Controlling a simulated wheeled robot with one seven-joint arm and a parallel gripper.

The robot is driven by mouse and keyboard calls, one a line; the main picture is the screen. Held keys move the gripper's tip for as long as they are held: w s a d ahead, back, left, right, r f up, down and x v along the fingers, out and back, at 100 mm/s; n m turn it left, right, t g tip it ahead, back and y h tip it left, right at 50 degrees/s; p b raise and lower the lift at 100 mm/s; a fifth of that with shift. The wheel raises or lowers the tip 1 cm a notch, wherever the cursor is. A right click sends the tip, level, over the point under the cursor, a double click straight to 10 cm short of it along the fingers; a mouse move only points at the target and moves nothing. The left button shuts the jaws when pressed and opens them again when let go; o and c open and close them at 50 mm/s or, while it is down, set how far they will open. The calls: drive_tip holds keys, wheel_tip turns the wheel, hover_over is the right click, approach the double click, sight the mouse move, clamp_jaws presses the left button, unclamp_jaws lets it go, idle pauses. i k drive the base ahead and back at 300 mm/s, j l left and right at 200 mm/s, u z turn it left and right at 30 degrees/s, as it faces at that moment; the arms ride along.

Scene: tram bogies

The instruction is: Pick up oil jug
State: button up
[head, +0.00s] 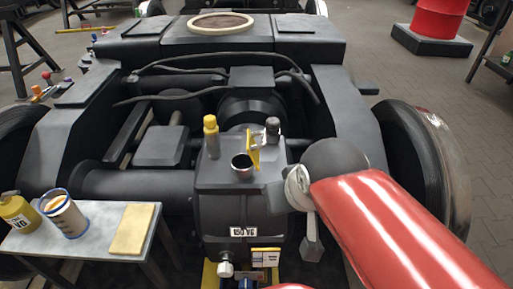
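A yellow jug (17,212) with a dark top and a white label reading "VG" stands upright on a small grey table at the left edge of the head view. I cannot tell for sure which of the two is the oil jug. My red arm reaches in from the lower right, far from both. At its end a grey piece, likely my gripper (312,240), hangs beside the gearbox. Its fingers cannot be made out.
The small table (90,240) also bears a tan pad (133,229). A dark gearbox (240,200) labelled "150 VG" stands in the middle, with an open filler neck (242,167) and a yellow-capped post (211,137). The bogie frame and wheels fill the middle. A red drum (437,18) stands back right.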

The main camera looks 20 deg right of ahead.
sight(57, 204)
drive_tip(key=k+u, duration=0.2)
drive_tip(key=u, duration=1.3)
drive_tip(key=i+j+z, duration=0.4)
drive_tip(key=i+j, duration=0.5)
drive_tip(key=i+j+u, duration=0.15)
drive_tip(key=j, duration=0.15)
